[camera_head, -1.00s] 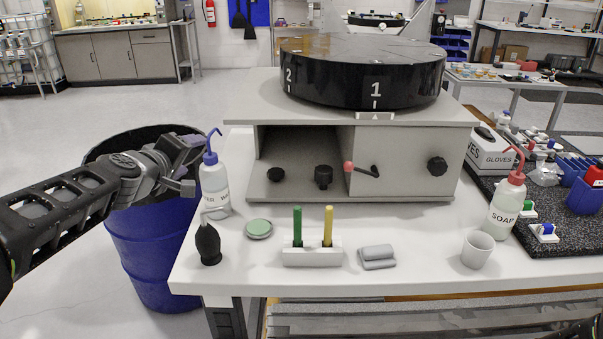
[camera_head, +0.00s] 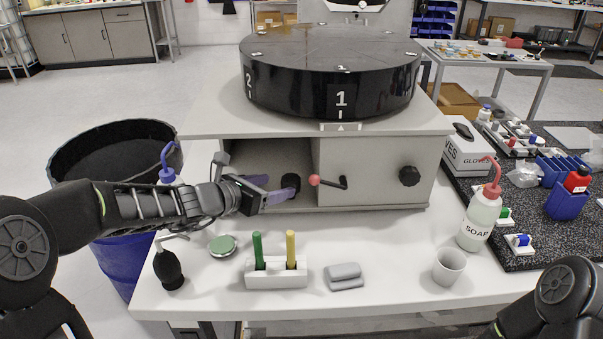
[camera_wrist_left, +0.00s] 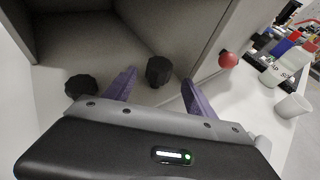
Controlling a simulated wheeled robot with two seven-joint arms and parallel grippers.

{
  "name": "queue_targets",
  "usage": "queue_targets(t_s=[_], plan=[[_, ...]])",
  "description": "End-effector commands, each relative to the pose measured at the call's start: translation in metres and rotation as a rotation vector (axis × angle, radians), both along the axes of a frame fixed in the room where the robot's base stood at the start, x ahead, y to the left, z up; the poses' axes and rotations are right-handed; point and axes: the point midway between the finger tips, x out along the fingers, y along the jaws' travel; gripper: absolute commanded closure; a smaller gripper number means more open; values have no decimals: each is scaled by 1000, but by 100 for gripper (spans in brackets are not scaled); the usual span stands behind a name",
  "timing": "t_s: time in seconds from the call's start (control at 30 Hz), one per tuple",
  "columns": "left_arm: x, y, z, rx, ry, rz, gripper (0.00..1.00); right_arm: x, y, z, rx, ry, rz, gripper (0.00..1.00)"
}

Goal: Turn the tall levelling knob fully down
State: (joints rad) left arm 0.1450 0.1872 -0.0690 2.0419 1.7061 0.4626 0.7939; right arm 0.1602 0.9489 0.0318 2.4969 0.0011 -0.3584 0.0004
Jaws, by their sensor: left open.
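The tall levelling knob (camera_head: 290,182) is black and stands upright on the floor of the open recess in the grey fixture (camera_head: 375,160). My left gripper (camera_head: 270,189) reaches into the recess from the left, its purple fingers open and empty. In the left wrist view the tall knob (camera_wrist_left: 159,70) stands ahead, between the lines of the two spread fingers (camera_wrist_left: 160,95). I cannot tell whether they touch it. A lower black knob (camera_wrist_left: 81,87) sits left of the left finger; it is hidden in the head view. My right gripper is out of view.
A red-balled crank (camera_head: 314,180) sticks out just right of the tall knob. A black drum (camera_head: 330,90) sits above.

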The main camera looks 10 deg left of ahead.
Motion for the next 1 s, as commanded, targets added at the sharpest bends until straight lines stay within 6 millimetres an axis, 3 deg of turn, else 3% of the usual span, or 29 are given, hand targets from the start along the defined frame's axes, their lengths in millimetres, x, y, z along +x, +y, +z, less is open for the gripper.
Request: queue_targets(t_s=[0.37,0.8,1.0], plan=[[6,-3,-3,6,-3,-2,36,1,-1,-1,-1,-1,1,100],[56,-28,-26,7,-3,-2,36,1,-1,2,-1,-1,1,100],[64,-32,-30,8,-4,-2,36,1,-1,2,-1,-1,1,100]])
